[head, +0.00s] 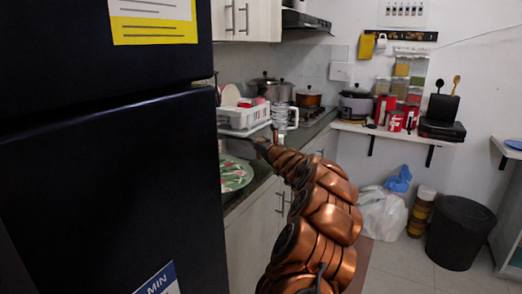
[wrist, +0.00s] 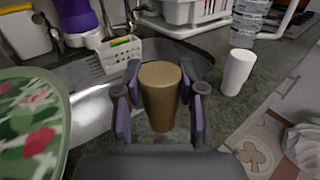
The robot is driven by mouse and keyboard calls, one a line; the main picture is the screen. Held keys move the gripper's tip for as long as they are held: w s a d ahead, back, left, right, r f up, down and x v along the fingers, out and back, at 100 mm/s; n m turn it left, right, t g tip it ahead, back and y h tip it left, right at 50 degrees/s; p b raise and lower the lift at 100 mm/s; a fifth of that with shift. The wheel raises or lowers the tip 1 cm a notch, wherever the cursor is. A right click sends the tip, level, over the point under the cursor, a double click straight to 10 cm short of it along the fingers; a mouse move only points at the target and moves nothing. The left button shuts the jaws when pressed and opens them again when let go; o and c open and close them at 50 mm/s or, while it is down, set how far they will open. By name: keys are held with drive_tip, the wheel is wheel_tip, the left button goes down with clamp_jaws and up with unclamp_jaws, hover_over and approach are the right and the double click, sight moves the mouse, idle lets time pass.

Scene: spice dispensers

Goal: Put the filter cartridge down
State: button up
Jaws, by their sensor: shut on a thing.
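A brown-gold tapered cylinder (wrist: 160,98), the filter cartridge, is held upright between the fingers of my gripper (wrist: 161,80) in the wrist view. The gripper is shut on its sides. The cartridge's lower end is in view, but I cannot tell whether it touches the surface below. In the head view my gripper (head: 267,147) is small and dark, over the counter (head: 255,190) just past the black fridge, and the cartridge is hard to make out there.
A white cylinder (wrist: 238,72) stands on the dark counter to the right. A green and red patterned plate (wrist: 32,125) is at the left. Behind are a white basket (wrist: 122,55), a dish rack (wrist: 185,18) and stacked clear containers (wrist: 248,18). The black fridge (head: 100,170) fills the head view's left.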

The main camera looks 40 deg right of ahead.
drive_tip(key=shift+s+d+f, duration=0.1)
drive_tip(key=shift+f, duration=1.4)
drive_tip(key=shift+f, duration=0.1)
drive_tip(key=o, duration=1)
drive_tip(key=shift+o, duration=0.2)
drive_tip(key=shift+b+v, duration=0.3)
drive_tip(key=shift+v, duration=1.7)
drive_tip(key=b+v, duration=0.1)
drive_tip(key=v, duration=0.7)
drive_tip(key=shift+b, duration=0.35)
